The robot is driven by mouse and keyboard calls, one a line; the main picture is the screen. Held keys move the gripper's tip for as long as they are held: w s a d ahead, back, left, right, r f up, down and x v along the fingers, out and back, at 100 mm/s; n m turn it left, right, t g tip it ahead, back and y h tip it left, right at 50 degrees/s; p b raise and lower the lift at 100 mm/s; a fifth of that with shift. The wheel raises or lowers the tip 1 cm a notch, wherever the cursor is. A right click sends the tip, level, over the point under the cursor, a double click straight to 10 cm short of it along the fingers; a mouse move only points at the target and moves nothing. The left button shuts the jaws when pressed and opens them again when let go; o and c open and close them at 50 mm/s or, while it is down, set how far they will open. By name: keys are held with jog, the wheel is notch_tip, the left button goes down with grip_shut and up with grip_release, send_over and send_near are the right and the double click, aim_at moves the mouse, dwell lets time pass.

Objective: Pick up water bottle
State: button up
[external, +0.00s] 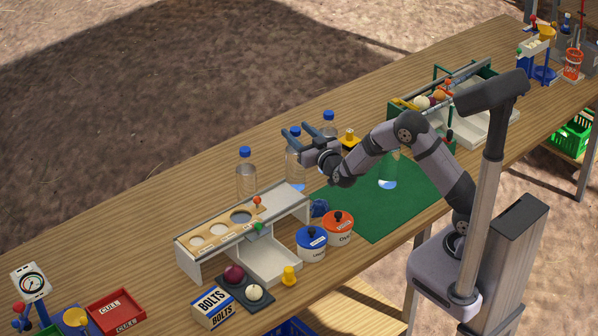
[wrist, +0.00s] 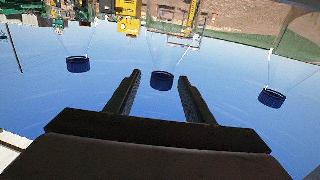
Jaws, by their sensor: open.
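Three clear water bottles with blue caps stand upright on the wooden bench: a left one (external: 246,178), a middle one (external: 295,170) and a right one (external: 329,128). My gripper (external: 298,131) is open and empty, at about cap height by the middle bottle. It partly hides that bottle in the external view. In the wrist view, the middle cap (wrist: 162,81) shows between the tips of my two dark fingers (wrist: 160,85). Contact cannot be made out. The other caps show at the left (wrist: 77,64) and right (wrist: 271,97), outside the fingers.
A white rack (external: 190,262) with round holes stands front left of the bottles. Blue (external: 311,245) and red-lidded (external: 338,228) pots sit beside it. A green mat (external: 370,215) with a clear vessel (external: 388,172) lies under my arm. The bench behind the left bottle is clear.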

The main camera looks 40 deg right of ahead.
jog(key=shift+w+d+p, duration=0.15)
jog(key=shift+w+p, duration=0.4)
jog(key=shift+w, duration=0.75)
jog(key=shift+w+d+p, duration=0.15)
jog(key=shift+w+p, duration=0.4)
jog(key=shift+w, duration=0.7)
jog(key=shift+f, duration=0.1)
grip_shut()
jog(key=shift+r, duration=0.2)
